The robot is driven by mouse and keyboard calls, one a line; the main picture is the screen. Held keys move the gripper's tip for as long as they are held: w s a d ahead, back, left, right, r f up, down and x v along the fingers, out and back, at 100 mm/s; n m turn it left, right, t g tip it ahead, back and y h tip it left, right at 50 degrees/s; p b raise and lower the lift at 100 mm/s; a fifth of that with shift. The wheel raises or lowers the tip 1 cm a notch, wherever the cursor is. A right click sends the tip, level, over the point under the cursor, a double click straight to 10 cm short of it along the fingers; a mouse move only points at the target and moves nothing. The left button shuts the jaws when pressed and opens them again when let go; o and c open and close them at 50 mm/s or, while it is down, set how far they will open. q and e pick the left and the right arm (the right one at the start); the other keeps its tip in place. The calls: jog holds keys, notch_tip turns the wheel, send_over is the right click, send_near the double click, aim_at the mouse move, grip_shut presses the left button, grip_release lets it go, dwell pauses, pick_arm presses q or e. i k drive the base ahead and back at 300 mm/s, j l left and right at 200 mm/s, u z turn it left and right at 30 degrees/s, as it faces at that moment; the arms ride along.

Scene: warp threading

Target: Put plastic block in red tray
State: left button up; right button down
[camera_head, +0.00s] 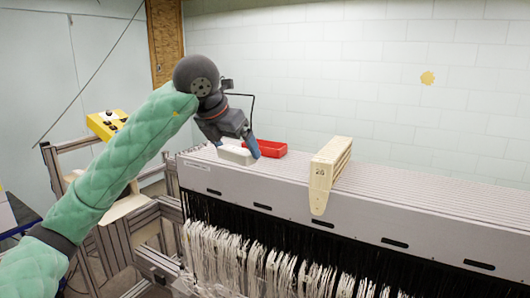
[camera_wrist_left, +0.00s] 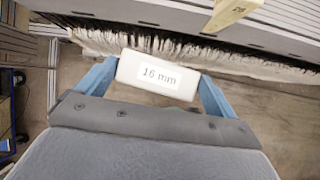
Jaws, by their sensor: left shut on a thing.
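The white plastic block (camera_wrist_left: 158,76), labelled "16 mm", sits between the two blue fingers of my left gripper (camera_wrist_left: 155,85), which is shut on it. In the head view the block (camera_head: 234,155) shows pale under my left gripper (camera_head: 240,150), at the left end of the long grey machine top. The red tray (camera_head: 266,149) lies on that top just right of and behind the gripper. The gripper partly hides its left side. I cannot tell whether the block touches the surface. My right gripper is not in view.
A cream wooden block marked "20" (camera_head: 329,172) stands on the machine top (camera_head: 430,205) right of the tray. White threads (camera_head: 250,260) hang along the machine's front. A yellow control box (camera_head: 106,123) is at the left. The machine top right of the wooden block is clear.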

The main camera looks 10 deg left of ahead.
aim_at(264, 151)
jog(key=i+l, duration=0.15)
jog(key=i, duration=0.3)
jog(key=i+l, duration=0.15)
jog(key=i, duration=0.3)
